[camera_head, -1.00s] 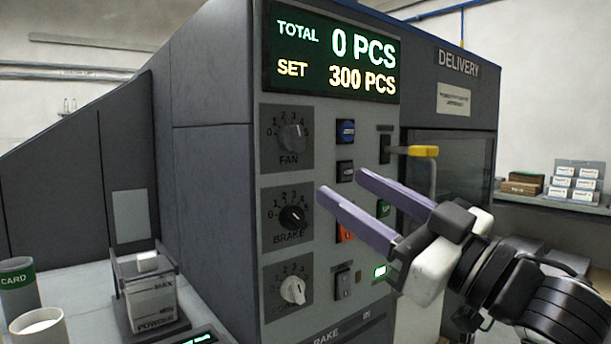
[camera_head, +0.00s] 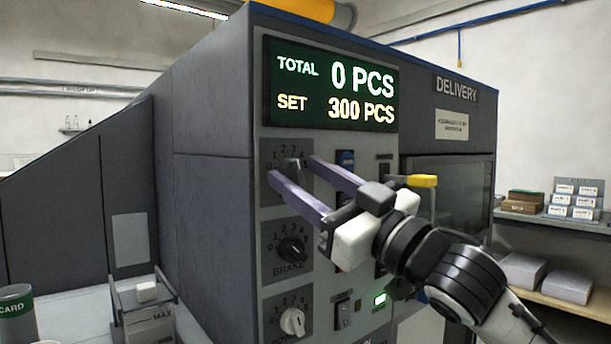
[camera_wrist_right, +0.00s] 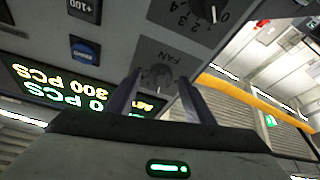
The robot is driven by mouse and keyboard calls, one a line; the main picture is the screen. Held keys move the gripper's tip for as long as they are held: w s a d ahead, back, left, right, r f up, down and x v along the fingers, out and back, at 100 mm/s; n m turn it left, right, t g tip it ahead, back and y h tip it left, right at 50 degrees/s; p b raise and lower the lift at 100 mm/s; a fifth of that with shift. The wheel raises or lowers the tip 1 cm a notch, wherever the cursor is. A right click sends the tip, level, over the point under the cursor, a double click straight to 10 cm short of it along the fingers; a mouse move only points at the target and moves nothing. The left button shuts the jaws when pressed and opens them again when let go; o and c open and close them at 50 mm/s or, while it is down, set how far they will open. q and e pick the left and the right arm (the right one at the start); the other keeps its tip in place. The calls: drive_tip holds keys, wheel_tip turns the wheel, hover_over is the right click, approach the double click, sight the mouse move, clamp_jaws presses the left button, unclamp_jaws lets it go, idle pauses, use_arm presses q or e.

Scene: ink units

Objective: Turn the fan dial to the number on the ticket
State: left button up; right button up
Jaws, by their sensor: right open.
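The fan dial (camera_head: 293,167) is the top one of three dials in a column on the grey panel. It is partly hidden by my right gripper (camera_head: 292,171), whose open purple fingers lie on either side of it in the picture. In the right wrist view, the fan dial (camera_wrist_right: 157,77) shows upside down between the fingertips. I cannot tell whether the fingers touch it or which number it points to. No ticket can be made out. My left gripper is not in view.
The brake dial (camera_head: 292,249) and a pale-knobbed dial (camera_head: 293,321) sit below. The display (camera_head: 331,88) above reads total 0 and set 300 PCS. Buttons and a yellow-handled lever (camera_head: 422,181) are to the right.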

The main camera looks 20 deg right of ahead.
drive_tip(key=c, duration=1.1)
drive_tip(key=shift+o, duration=0.2)
